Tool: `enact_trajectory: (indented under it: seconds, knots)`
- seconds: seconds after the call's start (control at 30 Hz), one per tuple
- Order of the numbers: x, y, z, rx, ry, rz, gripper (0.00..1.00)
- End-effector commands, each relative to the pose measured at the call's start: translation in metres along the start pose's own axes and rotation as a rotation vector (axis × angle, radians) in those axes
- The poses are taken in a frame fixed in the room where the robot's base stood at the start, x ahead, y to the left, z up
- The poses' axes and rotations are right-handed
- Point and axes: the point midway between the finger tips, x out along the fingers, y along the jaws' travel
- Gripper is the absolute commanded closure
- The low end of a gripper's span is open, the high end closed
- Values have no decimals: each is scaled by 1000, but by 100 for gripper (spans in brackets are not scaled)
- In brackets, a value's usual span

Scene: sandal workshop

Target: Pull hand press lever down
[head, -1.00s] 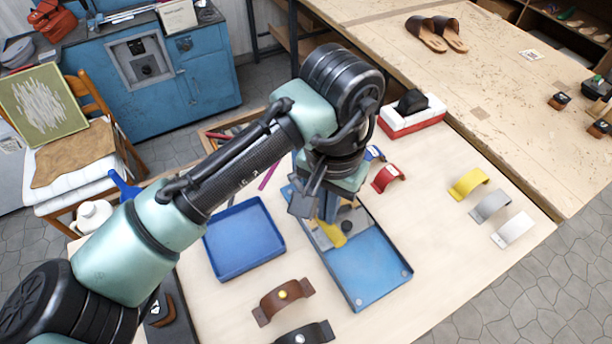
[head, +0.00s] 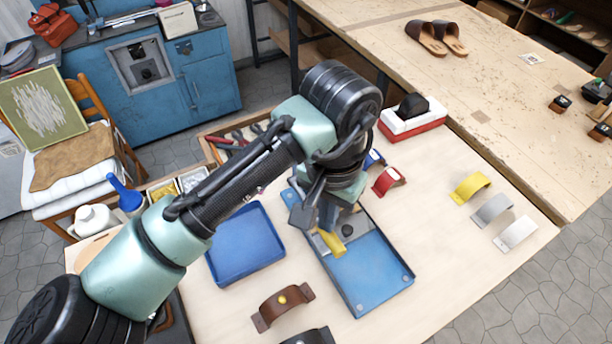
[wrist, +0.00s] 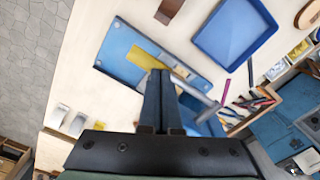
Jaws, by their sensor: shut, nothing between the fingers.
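The hand press stands on the bench with a flat blue base (head: 372,280), partly hidden behind my arm in the head view. A yellow strap piece (head: 331,243) lies on it; the base (wrist: 115,64) and yellow piece (wrist: 147,60) also show in the wrist view. A grey round bar (wrist: 198,92), which looks like the press lever, runs beside my fingers in the wrist view. My gripper (wrist: 160,76) is shut and empty over the press, close to that bar. I cannot tell whether they touch. The press's upper part is mostly hidden.
A blue tray (head: 245,262) lies left of the press. A brown strap (head: 283,305) lies in front. Red (head: 388,181), yellow (head: 469,188), grey (head: 491,209) and white straps (head: 514,233) lie to the right. A red-and-white box (head: 412,122) stands behind.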

Motion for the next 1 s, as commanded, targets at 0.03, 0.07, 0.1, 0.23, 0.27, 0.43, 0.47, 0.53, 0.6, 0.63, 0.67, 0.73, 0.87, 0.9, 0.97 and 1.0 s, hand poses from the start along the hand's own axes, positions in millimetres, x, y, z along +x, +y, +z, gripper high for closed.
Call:
enact_trajectory:
  seconds: [0.03,0.07,0.1,0.23,0.27,0.43,0.47,0.53,0.6,0.63,0.67,0.73,0.87,0.9,0.97,1.0]
  knots:
    - [-12,-1,-1,-1,1,0,100]
    - [-16,-2,-2,0,1,1,100]
    - [-21,-3,-2,1,1,1,100]
    - [-36,-6,-4,0,0,2,100]
    - [-40,-7,-4,-1,0,2,100]
    - [-59,-12,-7,0,0,1,100]
    - [-63,-13,-8,0,1,1,100]
    - [-71,-14,-9,0,0,1,100]
    - [-79,-16,-10,1,-1,1,100]
    - [-82,-17,-10,1,-1,1,100]
    - [-86,-18,-11,1,-1,1,100]
    - [-94,-20,-12,0,0,1,100]
    - [-108,-23,-14,0,0,1,100]
    - [-112,-24,-14,0,0,1,100]
    - [-116,-25,-15,0,0,2,100]
    - [-118,-26,-15,1,0,2,100]
